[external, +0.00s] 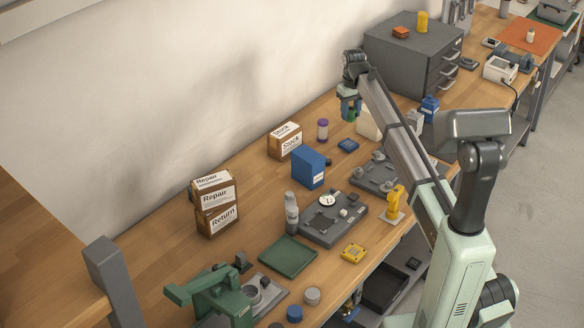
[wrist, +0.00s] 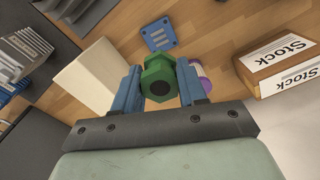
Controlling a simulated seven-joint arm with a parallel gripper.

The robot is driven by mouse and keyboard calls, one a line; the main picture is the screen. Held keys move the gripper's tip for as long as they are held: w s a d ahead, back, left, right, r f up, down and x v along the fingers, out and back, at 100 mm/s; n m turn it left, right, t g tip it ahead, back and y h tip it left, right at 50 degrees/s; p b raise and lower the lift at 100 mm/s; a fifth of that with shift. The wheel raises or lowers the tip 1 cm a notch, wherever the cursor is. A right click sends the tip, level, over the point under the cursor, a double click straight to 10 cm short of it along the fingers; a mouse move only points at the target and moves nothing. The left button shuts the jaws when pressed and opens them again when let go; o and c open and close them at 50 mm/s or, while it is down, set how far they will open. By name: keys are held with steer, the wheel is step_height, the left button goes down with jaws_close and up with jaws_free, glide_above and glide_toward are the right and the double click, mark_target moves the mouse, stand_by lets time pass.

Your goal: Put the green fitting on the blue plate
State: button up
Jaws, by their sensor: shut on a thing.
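The green fitting (wrist: 158,72) is a hex-shaped piece with a dark round hole, held between the two blue fingers of my gripper (wrist: 160,80) in the wrist view. In the external view my gripper (external: 350,104) is shut on the green fitting (external: 351,115), partly hidden by the fingers, and holds it above the bench. The blue plate (external: 348,145) is small, square and flat on the bench, lower in the picture than the gripper. In the wrist view the blue plate (wrist: 159,34) shows beyond the fitting, apart from it, with nothing seen on it.
A purple-capped bottle (external: 322,129) stands left of the plate. A cream block (external: 368,124) stands close on the right. A grey drawer cabinet (external: 407,62) is behind.

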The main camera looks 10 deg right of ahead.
mark_target(348, 144)
steer(key=shift+n, duration=0.5)
steer(key=shift+f, duration=5)
steer(key=shift+f, duration=0.15)
steer(key=o, duration=1.2)
steer(key=shift+o, duration=0.2)
step_height(348, 144, up, 12)
steer(key=shift+r, duration=0.15)
